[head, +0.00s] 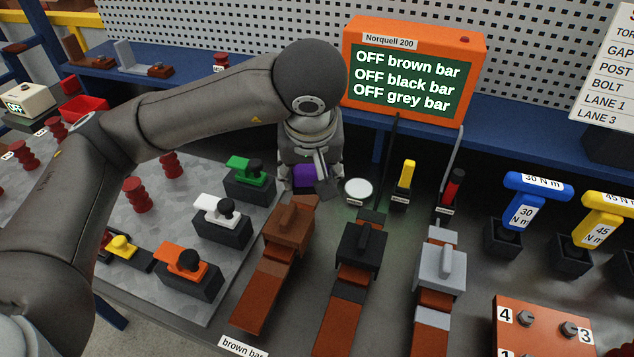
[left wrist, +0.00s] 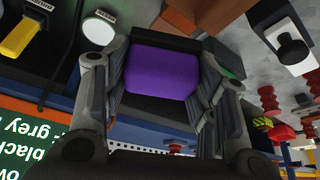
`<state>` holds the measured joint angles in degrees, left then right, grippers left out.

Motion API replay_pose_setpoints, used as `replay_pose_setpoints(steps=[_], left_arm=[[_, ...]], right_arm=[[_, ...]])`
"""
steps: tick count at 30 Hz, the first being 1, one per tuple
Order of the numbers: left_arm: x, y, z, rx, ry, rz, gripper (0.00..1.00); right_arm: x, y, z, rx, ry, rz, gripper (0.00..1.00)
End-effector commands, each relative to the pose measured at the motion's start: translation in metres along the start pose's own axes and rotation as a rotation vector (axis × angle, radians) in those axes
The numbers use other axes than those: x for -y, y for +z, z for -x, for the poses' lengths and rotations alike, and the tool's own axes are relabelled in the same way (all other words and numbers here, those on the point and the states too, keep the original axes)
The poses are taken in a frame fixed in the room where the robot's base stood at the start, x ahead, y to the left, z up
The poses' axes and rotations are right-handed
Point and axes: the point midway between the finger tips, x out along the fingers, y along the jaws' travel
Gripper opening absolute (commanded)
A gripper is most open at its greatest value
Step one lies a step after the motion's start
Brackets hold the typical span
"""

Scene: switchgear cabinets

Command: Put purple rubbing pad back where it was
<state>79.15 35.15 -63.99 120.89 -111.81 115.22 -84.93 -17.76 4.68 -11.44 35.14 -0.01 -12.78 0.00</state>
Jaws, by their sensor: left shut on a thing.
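The purple rubbing pad (head: 303,175) is between the fingers of my left gripper (head: 310,189), near the back of the bench, behind the brown bar (head: 285,232). In the left wrist view the purple pad (left wrist: 160,72) fills the space between the two fingers of my left gripper (left wrist: 165,85), which is shut on it. A dark block (left wrist: 165,40) shows at the pad's far edge; I cannot tell whether it is part of the pad or a holder. The pad's underside is hidden. My right gripper is not in view.
A round white disc (head: 357,188) stands just right of the gripper, then a yellow-handled tool (head: 406,175) and a red-handled tool (head: 453,185). The black bar (head: 361,245) and grey bar (head: 440,262) stand in front. The orange screen (head: 412,70) reads OFF for all three bars.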

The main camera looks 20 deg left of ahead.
Motion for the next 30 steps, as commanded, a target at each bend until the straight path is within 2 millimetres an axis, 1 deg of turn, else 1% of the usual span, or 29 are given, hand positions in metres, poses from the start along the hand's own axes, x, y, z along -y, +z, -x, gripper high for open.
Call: replay_pose_setpoints(steps=[3,5,9,12,15,18,22,24,27,30], left_arm=[[-0.003,-0.020,-0.022,0.009,-0.006,0.006,0.30],[-0.005,-0.033,-0.032,0.008,-0.006,0.006,0.30],[-0.010,-0.058,-0.059,0.006,-0.005,0.004,0.30],[-0.012,-0.063,-0.085,0.007,-0.005,0.000,0.30],[-0.014,-0.069,-0.104,0.005,-0.003,0.001,0.30],[-0.016,-0.073,-0.115,0.003,-0.002,0.000,0.30],[-0.017,-0.075,-0.124,0.004,-0.001,0.000,0.30],[-0.017,-0.077,-0.134,0.004,-0.003,-0.001,0.30],[-0.017,-0.071,-0.145,0.007,-0.002,-0.002,0.30],[-0.017,-0.067,-0.155,0.005,-0.002,-0.002,0.30]], right_arm=[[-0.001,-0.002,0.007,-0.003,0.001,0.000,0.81],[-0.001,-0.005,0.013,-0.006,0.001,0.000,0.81],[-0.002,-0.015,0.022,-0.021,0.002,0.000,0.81],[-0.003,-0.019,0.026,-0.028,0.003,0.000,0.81],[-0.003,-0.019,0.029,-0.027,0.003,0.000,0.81],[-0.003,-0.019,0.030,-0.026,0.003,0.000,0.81],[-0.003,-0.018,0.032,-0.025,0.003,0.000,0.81],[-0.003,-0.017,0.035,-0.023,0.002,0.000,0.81],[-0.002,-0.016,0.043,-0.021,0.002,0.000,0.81],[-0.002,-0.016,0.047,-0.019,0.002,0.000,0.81]])
